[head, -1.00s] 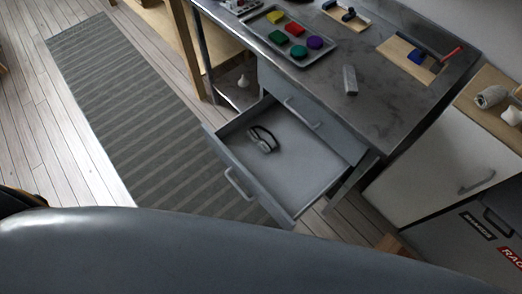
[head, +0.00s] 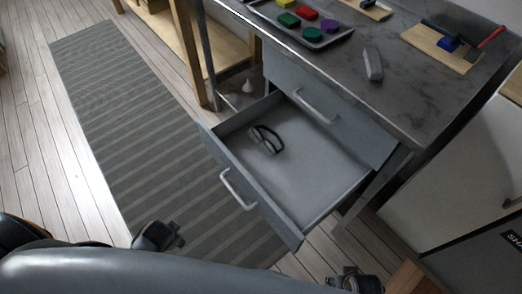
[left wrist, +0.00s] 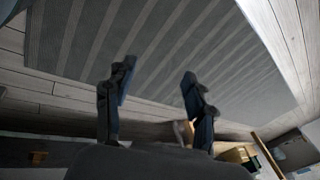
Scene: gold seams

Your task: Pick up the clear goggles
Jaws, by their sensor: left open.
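My left gripper (head: 164,237) is low in the head view, over the striped rug and to the left of the drawer, well apart from the goggles. In the left wrist view its two fingers (left wrist: 157,92) stand wide apart with nothing between them. My right gripper (head: 357,282) shows partly at the bottom edge, right of the drawer; its fingers are too small and dark to read.
A metal workbench (head: 400,80) stands above the drawer, bearing a tray of coloured pieces (head: 322,41), a grey block (head: 373,64) and a wooden board with tools (head: 436,48). A closed drawer (head: 320,108) sits just above. The striped rug (head: 130,130) is clear.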

